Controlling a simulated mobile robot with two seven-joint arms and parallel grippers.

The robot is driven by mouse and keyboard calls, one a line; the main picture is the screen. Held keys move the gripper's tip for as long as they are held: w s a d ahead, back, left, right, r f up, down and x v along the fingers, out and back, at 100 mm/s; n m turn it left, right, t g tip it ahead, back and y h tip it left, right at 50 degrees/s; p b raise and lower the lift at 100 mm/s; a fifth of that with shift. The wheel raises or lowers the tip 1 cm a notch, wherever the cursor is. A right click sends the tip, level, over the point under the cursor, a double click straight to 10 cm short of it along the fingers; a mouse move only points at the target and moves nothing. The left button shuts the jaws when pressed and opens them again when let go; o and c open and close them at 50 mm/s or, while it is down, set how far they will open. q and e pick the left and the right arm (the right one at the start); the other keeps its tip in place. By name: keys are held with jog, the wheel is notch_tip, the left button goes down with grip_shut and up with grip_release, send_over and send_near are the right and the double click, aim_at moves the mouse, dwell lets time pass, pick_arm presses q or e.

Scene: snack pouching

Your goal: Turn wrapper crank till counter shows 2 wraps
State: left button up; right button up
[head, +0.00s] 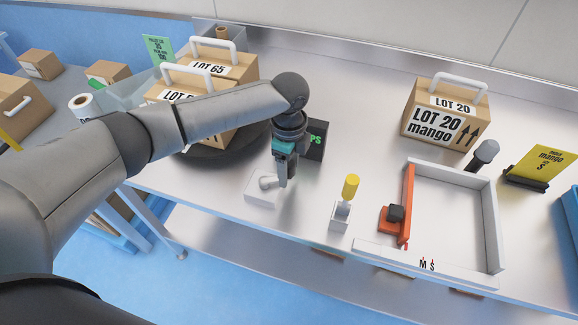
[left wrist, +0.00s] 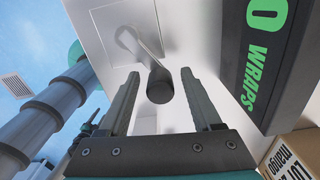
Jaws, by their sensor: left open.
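The crank (head: 266,181) stands on a white base near the table's front edge. In the left wrist view its metal arm (left wrist: 146,42) ends in a dark round knob (left wrist: 160,86). My left gripper (head: 282,184) is above the crank, pointing down. In the left wrist view the open gripper (left wrist: 160,73) has one finger on each side of the knob, with gaps visible. The dark counter (head: 316,140) is partly hidden by my gripper in the head view; in the left wrist view the counter (left wrist: 268,60) shows a green "0 WRAPS". My right gripper is not in view.
Lot 65 boxes (head: 222,70) stand on a dark turntable (head: 240,143), behind my left arm. A yellow-handled lever (head: 350,187) stands right of the crank. Further right are a white-walled tray (head: 490,225) and a Lot 20 mango box (head: 412,117).

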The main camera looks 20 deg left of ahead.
pick_arm(q)
grip_shut()
dwell(0.4)
dwell(0.9)
